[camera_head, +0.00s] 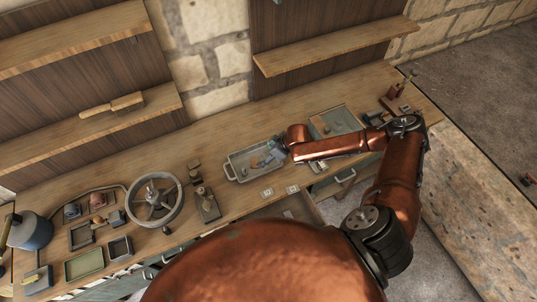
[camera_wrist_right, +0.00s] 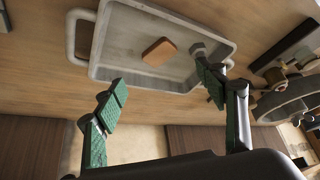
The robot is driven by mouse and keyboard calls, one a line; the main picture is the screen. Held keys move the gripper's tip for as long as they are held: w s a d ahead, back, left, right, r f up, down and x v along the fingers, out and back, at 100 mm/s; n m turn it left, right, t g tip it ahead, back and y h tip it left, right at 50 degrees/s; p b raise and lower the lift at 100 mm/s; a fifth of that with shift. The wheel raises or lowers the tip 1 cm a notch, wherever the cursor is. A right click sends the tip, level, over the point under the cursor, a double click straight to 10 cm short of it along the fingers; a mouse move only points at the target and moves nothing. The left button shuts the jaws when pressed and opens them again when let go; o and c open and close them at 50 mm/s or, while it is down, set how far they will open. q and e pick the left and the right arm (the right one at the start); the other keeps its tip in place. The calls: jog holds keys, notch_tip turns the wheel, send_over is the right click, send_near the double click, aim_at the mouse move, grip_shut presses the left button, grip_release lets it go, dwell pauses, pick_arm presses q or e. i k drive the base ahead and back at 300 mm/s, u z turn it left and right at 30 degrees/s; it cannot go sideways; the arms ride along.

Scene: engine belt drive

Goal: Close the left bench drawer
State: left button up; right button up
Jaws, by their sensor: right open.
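The wooden bench (camera_head: 235,200) runs across the head view. At its lower left front edge, a teal-green drawer front (camera_head: 122,287) shows in part, with a handle (camera_head: 150,272); my own body hides much of this area, so how far it stands open cannot be told. My right gripper (camera_head: 281,143) is over the grey two-handled tray (camera_head: 234,163), away from that drawer front. In the right wrist view, the open gripper (camera_wrist_right: 165,87) has its fingers apart, with nothing between them, in front of the tray (camera_wrist_right: 120,45). My left gripper is not in view.
A brown block (camera_wrist_right: 159,51) lies in the tray. A handwheel (camera_head: 155,199), small trays and a blue-grey pot (camera_head: 30,231) crowd the bench's left part. Another teal drawer front with a handle (camera_head: 346,176) shows under the right arm. Shelves line the back wall.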

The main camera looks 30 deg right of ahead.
aim_at(301, 205)
jog(key=k, duration=1)
